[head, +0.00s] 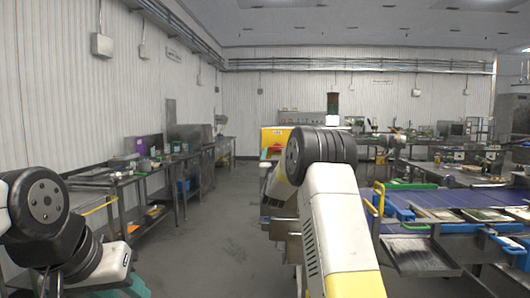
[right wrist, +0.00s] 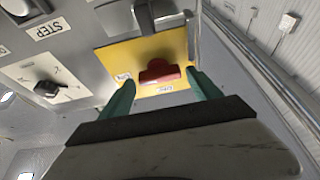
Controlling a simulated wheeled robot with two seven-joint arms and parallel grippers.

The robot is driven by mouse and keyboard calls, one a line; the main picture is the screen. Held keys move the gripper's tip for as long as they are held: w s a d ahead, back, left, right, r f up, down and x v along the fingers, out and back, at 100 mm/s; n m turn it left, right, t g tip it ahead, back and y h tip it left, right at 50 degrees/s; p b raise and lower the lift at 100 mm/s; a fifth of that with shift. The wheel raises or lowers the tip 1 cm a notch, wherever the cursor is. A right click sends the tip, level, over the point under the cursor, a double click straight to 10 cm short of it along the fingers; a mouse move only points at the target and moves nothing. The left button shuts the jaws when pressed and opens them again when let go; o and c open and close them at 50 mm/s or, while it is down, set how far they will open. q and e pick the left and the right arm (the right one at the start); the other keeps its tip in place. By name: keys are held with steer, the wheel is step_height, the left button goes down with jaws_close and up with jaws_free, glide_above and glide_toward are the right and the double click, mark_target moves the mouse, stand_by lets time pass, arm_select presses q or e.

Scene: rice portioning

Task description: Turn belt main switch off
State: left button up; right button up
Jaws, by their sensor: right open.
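The belt main switch is a red knob (right wrist: 158,72) on a yellow plate (right wrist: 105,58), seen upside down in the right wrist view. Its bar lies roughly level across that picture. My right gripper (right wrist: 160,84) is open, with one teal fingertip to each side of the knob. A small gap shows between the knob and each finger; I cannot tell the depth. In the head view my right arm hides the knob, and part of a yellow panel (head: 270,137) shows beyond it. My left gripper is only partly visible at the bottom left edge.
In the head view, a blue conveyor belt (head: 450,198) runs at right and work tables (head: 115,182) line the left wall. The floor between is clear.

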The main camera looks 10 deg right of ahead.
mark_target(277, 148)
steer(key=shift+x, duration=1.15)
steer(key=c, duration=1.1)
